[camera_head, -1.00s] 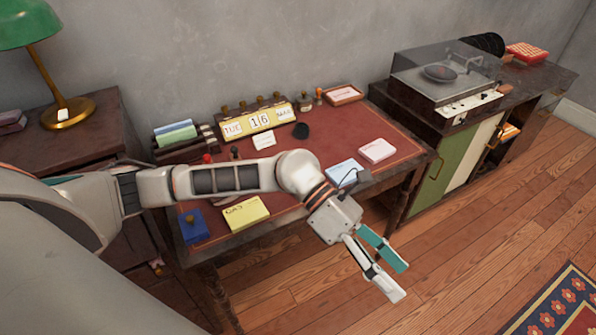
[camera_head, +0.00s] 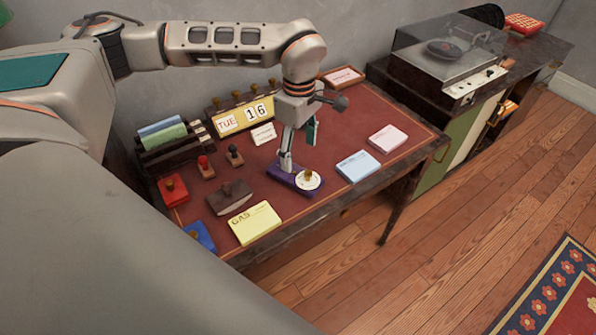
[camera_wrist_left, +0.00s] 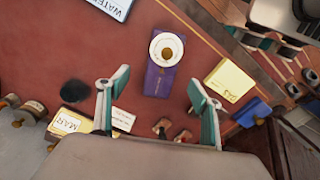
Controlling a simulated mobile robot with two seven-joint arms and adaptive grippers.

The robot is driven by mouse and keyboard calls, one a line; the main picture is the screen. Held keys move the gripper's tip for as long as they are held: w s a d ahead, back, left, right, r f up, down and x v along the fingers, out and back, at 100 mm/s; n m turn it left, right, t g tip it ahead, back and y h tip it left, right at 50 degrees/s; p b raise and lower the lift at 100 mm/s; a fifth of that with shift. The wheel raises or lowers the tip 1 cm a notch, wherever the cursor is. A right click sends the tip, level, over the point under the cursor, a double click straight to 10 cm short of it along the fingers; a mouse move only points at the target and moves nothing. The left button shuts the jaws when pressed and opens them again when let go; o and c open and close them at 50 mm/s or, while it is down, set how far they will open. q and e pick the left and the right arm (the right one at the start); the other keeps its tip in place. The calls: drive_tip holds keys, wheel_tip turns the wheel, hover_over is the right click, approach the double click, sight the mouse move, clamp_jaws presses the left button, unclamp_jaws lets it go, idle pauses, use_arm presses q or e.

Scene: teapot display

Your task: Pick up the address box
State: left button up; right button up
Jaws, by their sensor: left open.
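No label reading "address" is legible, so I cannot tell for sure which thing is the address box. A flat purple box (camera_head: 284,179) with a white round dial and brass knob (camera_head: 308,179) lies near the desk's front edge. The purple box also shows in the left wrist view (camera_wrist_left: 159,82), between my fingers in the picture. My left gripper (camera_head: 298,150) is open and empty, pointing down above or just behind the purple box. Its two spread fingers show in the left wrist view (camera_wrist_left: 158,80). Contact is not clear. My right gripper is not in view.
Around it on the red desk top (camera_head: 345,125) are a yellow pad (camera_head: 254,223), a blue pad (camera_head: 358,166), a pink pad (camera_head: 388,138), a brown blotter (camera_head: 229,197), a red box (camera_head: 172,190), a card holder (camera_head: 166,134) and a calendar (camera_head: 240,116).

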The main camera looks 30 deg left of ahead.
sight(298, 175)
use_arm(q)
drive_tip(key=f, duration=0.5)
drive_tip(key=f+b, duration=0.1)
drive_tip(key=f, duration=0.1)
drive_tip(key=shift+s+f, duration=0.3)
drive_tip(key=shift+f, duration=0.05)
drive_tip(key=c, duration=1.3)
